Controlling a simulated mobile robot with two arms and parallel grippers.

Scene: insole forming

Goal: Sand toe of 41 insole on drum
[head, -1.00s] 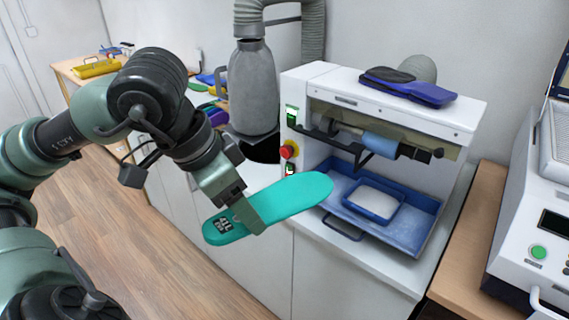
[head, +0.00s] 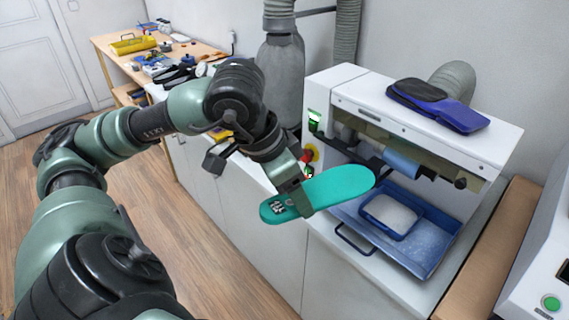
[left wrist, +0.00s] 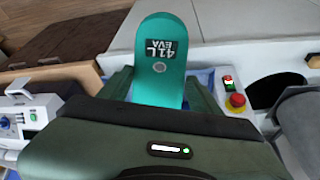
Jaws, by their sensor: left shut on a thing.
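The teal insole (head: 338,186) is held by my left gripper (head: 300,196), which is shut on it near its heel end. Its label reads 41L EVA in the left wrist view (left wrist: 160,52). The insole's toe end points right, toward the sanding machine (head: 440,122), in front of the opening and over the edge of the blue tray. The light-blue sanding drum (head: 402,163) sits inside the opening, above and right of the toe. I see a gap between toe and drum in the head view. My right gripper is not in view.
A blue tray (head: 440,255) with a smaller bin (head: 390,216) of pale dust lies under the drum. A purple and black insole pair (head: 438,104) lies on the machine. A red stop button (left wrist: 237,100) is on its side. A grey dust collector (head: 281,80) stands behind.

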